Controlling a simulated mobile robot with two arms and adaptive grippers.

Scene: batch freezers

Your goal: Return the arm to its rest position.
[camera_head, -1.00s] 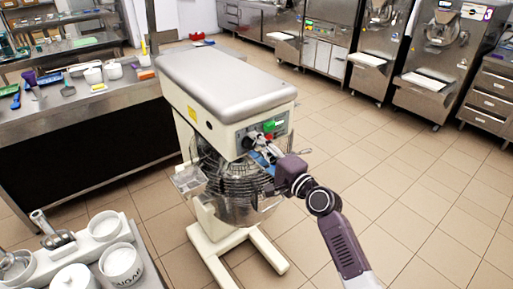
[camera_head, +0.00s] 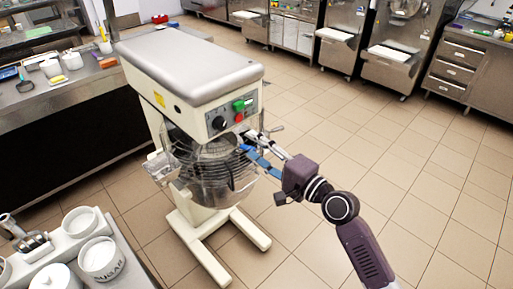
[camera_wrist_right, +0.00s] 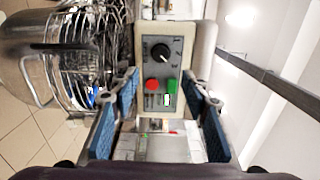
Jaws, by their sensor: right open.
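My right arm (camera_head: 362,245) reaches in from the lower right of the head view. Its gripper (camera_head: 250,146) is open and empty, with blue finger pads, just in front of and below the mixer's control panel (camera_head: 231,114). A small gap seems to lie between them. In the right wrist view the open fingers (camera_wrist_right: 162,105) frame the panel, with its black knob (camera_wrist_right: 161,52), red button (camera_wrist_right: 152,85) and green button (camera_wrist_right: 173,86). My left gripper is not in view.
The floor-standing mixer (camera_head: 185,62) with its wire-guarded bowl (camera_head: 222,170) stands close to my right gripper. A counter with white containers (camera_head: 100,258) is at the lower left. Steel machines (camera_head: 395,50) line the back. The tiled floor (camera_head: 415,150) to the right is clear.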

